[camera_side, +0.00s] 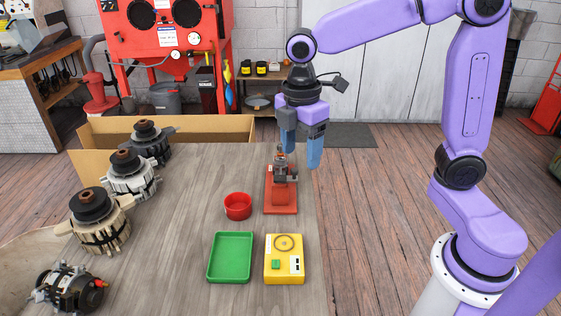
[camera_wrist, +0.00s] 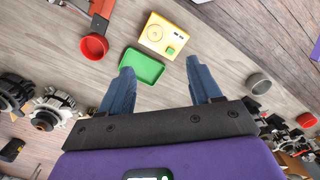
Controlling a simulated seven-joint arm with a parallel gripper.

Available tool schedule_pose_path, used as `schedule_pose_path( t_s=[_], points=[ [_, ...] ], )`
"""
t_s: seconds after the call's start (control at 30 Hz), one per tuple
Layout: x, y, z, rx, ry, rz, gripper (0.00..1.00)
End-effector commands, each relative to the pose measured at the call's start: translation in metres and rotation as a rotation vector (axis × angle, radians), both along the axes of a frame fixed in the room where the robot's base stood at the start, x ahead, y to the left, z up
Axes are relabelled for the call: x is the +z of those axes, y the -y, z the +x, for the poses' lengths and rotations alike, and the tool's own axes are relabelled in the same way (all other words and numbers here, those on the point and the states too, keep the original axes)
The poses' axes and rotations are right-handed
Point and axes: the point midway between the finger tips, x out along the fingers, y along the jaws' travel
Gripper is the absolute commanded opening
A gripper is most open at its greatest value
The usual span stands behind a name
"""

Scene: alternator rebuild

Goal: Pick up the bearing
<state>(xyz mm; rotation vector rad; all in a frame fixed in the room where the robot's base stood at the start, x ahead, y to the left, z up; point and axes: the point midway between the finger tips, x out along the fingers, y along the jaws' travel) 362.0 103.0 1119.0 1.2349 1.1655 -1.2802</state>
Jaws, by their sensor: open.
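I cannot clearly make out a separate bearing. A red fixture (camera_side: 281,197) on the bench holds a small upright grey and copper-brown part (camera_side: 280,158); whether a bearing sits on it is too small to tell. In the wrist view only part of the red fixture (camera_wrist: 96,20) shows at the top left edge. My gripper (camera_side: 299,154) is open, its blue fingers pointing down, around or just behind the fixture's top in the side view; the depth is unclear. In the wrist view my gripper (camera_wrist: 160,66) has nothing between its spread fingers.
A red cup (camera_side: 238,206), a green tray (camera_side: 230,279) and a yellow device (camera_side: 284,274) with a round ring mark stand near the fixture. Several alternators, one (camera_side: 102,222) among them, line the left. A grey cup (camera_wrist: 258,83) shows in the wrist view.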

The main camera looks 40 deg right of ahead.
Motion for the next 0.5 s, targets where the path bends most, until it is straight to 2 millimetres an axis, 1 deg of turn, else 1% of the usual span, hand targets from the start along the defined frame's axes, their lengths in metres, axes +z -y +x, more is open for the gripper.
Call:
schedule_pose_path(
  t_s=[0.03, 0.1, 0.27, 0.3, 0.4, 0.5],
  points=[
    [0.001, 0.002, 0.020, 0.026, -0.006, -0.003, 0.63],
    [0.003, 0.006, 0.044, 0.073, -0.013, -0.006, 0.63],
    [0.006, 0.024, 0.097, 0.179, -0.032, -0.010, 0.63],
    [0.006, 0.030, 0.109, 0.206, -0.038, -0.010, 0.63],
    [0.006, 0.047, 0.139, 0.274, -0.052, -0.009, 0.63],
    [0.004, 0.067, 0.165, 0.338, -0.064, -0.005, 0.63]
  ],
)
